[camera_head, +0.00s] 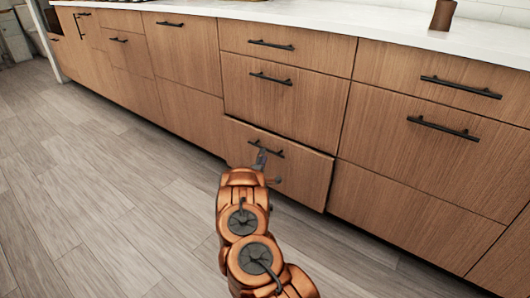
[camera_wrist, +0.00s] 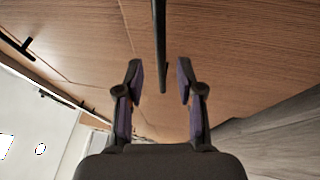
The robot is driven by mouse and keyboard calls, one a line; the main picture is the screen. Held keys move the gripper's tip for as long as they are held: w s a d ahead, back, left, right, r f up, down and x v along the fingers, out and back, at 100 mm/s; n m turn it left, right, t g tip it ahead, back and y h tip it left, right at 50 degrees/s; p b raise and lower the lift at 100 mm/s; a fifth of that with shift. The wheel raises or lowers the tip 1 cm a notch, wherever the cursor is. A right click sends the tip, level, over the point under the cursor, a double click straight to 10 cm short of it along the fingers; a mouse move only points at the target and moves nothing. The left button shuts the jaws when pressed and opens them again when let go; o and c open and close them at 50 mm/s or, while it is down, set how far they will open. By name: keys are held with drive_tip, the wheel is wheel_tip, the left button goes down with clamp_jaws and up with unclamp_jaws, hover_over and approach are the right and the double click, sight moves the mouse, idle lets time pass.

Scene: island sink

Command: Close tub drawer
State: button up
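The tub drawer (camera_head: 303,172) is a wood-fronted drawer low in the middle of the cabinet row. Its front stands out a little from the fronts around it, so it is slightly open. Its black bar handle (camera_head: 268,149) is near the top of the front. My gripper (camera_head: 262,160) is at this handle. In the wrist view my gripper (camera_wrist: 160,82) is open, with a finger on each side of the black handle bar (camera_wrist: 159,45). Gaps show between bar and fingers. The drawer's inside is hidden.
Other wood drawers with black handles (camera_head: 271,79) surround it and look flush. A white countertop (camera_head: 330,30) runs above, with a brown object (camera_head: 442,15) on it at the right. The grey plank floor (camera_head: 95,170) is clear to the left.

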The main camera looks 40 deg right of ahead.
drive_tip(key=shift+b+x, duration=0.85)
drive_tip(key=shift+x, duration=1.55)
drive_tip(key=shift+c, duration=0.3)
clamp_jaws()
